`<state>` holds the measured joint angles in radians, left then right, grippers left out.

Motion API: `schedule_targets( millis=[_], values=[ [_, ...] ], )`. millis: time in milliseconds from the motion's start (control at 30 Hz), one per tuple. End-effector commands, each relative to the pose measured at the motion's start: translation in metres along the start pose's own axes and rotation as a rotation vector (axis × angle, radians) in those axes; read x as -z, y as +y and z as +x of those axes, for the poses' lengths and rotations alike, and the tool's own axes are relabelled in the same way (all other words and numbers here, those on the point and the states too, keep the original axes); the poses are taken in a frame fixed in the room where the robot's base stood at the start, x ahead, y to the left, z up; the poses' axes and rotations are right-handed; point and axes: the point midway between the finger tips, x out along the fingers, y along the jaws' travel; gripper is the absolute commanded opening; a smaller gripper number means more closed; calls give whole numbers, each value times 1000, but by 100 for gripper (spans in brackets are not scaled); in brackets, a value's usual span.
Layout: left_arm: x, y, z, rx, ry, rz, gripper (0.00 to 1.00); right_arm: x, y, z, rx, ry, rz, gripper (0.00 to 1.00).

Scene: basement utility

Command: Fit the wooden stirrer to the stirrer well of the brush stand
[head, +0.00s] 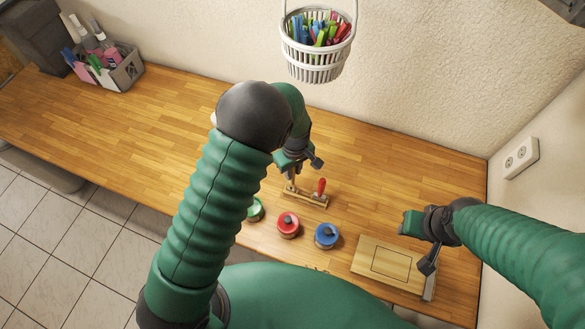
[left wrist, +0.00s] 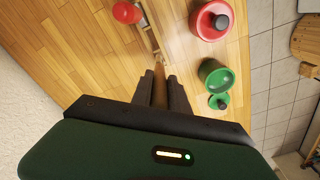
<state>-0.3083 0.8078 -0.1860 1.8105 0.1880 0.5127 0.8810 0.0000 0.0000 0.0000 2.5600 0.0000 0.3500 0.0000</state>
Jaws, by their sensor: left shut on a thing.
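The brush stand (head: 312,201) is a narrow wooden bar on the bench with a red-handled brush (head: 321,186) upright toward its right end. The stand (left wrist: 148,30) and the red handle (left wrist: 127,12) also show in the left wrist view. My left gripper (head: 291,172) is over the stand's left end, shut on the wooden stirrer (left wrist: 159,88). The stirrer points down toward that end of the stand; I cannot tell whether its tip is inside the well. My right gripper (head: 428,250) hangs over the wooden board, apart from the stand; its jaw state is unclear.
Green (head: 255,210), red (head: 288,225) and blue (head: 327,236) cans stand in front of the stand. A wooden board (head: 375,281) lies at the right. A basket (head: 315,64) of markers hangs behind, and a grey caddy (head: 126,73) stands at the back left.

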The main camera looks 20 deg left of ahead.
Motion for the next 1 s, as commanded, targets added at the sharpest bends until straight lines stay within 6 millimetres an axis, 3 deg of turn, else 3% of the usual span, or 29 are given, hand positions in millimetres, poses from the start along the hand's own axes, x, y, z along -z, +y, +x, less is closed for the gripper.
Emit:
schedule_targets(
  millis=[1000],
  values=[
    [-2,0,32,-1,0,0,0,-5,0,22,0,0,0,36]
  ],
)
